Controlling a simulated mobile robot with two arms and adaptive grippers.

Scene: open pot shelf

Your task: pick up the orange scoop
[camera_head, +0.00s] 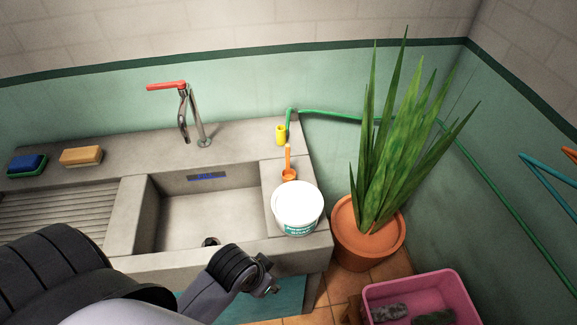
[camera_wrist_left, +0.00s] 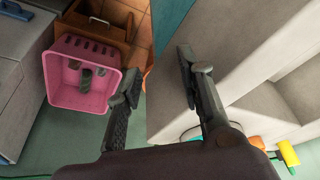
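The orange scoop (camera_head: 289,174) lies on the sink's right ledge, its bowl just behind a white tub (camera_head: 298,205) and its handle pointing toward the back wall. My left gripper (camera_head: 270,287) is in front of the sink's front edge, apart from the scoop and nearer the camera. In the left wrist view the two fingers of my left gripper (camera_wrist_left: 160,75) are spread with nothing between them. A small orange patch at the lower right of that view may be the scoop, mostly hidden. My right gripper is not in view.
A potted plant (camera_head: 365,245) stands right of the sink, with a pink crate (camera_head: 450,285) on the floor. A faucet (camera_head: 190,115) and sponges (camera_head: 80,156) are to the left. The basin is empty.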

